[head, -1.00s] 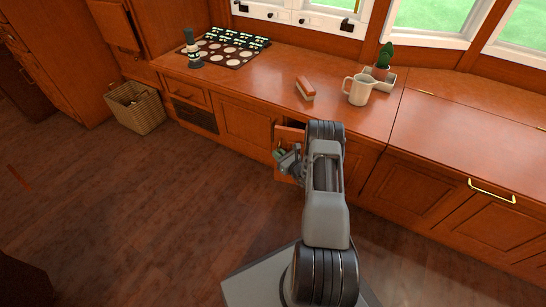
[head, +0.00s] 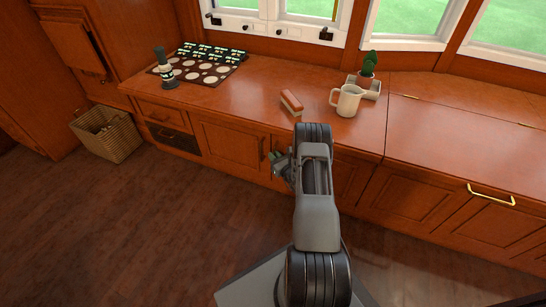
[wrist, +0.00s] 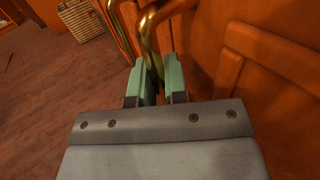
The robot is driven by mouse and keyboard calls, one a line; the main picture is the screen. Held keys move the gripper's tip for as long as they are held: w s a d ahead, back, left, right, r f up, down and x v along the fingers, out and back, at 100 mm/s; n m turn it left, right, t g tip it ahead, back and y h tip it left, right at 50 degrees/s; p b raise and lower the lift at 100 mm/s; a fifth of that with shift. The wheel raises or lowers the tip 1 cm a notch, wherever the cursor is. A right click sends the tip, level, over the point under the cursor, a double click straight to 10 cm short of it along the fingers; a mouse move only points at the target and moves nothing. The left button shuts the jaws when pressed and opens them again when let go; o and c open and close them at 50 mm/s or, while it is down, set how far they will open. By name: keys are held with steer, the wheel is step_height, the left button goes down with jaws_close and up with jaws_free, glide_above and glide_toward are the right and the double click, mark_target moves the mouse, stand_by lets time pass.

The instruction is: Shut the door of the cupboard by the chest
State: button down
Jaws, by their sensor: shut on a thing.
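The wooden cupboard door (wrist: 275,65) by the chest is mostly hidden behind my arm in the head view. It looks closed or nearly closed; I cannot tell whether a small gap is left. My gripper (wrist: 158,75) has its green fingers shut on the door's brass handle (wrist: 149,35). In the head view my gripper (head: 278,158) is at the cupboard front, left of my arm. The chest (head: 455,145), with a wooden lid and a brass handle (head: 491,195) on its front, stands to the right.
A neighbouring cupboard door (head: 228,143) is shut on the left. The counter holds a red-topped block (head: 291,102), a pitcher (head: 347,101), a potted cactus (head: 367,70) and a dark tray (head: 201,66). A basket (head: 106,134) stands on the floor. The floor at front left is clear.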

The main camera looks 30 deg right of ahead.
steer(key=shift+w+d+r, duration=0.15)
steer(key=shift+d, duration=0.25)
steer(key=c, duration=1.2)
jaws_free()
steer(key=shift+o, duration=0.2)
steer(key=s+p, duration=0.4)
steer(key=s, duration=1)
steer(key=shift+d, duration=0.15)
steer(key=shift+w, duration=0.1)
